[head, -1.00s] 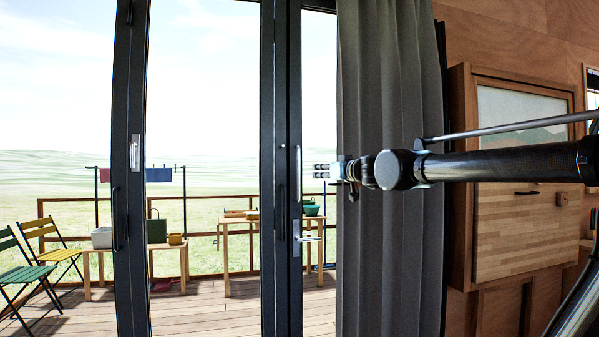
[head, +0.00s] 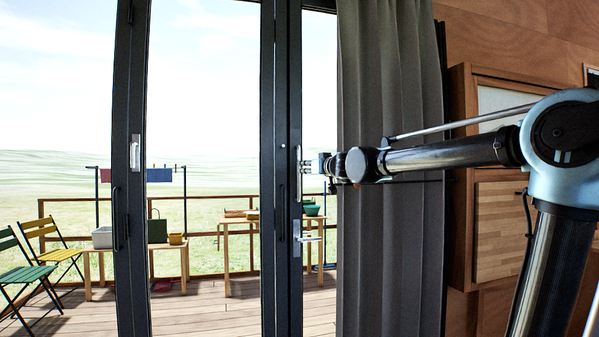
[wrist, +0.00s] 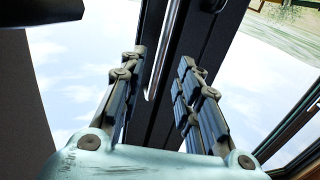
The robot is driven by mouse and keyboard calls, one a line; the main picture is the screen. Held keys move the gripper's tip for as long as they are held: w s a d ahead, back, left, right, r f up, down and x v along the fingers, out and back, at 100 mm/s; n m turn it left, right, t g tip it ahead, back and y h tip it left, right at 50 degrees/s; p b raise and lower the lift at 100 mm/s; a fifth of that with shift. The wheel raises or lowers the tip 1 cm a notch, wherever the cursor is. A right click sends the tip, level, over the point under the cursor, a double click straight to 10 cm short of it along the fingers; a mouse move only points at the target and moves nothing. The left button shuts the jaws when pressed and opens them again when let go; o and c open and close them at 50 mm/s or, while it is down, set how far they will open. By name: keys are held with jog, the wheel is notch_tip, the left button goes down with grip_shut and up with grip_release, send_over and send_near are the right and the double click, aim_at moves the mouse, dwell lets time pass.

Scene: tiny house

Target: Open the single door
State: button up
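The dark-framed glass door (head: 288,90) stands in front of me and looks shut. The bar (wrist: 163,50) runs slantwise between the fingertips, closer to the left finger. I cannot tell whether a finger touches it.
A grey curtain (head: 385,240) hangs right of the door, behind my arm. A wooden wall cabinet (head: 461,150) is farther right. Another dark post (head: 128,60) with handles stands left. Outside are a deck, folding chairs (head: 25,272) and tables (head: 238,222).

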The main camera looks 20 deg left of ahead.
jog(key=x, duration=0.8)
jog(key=shift+a, duration=0.1)
grip_shut()
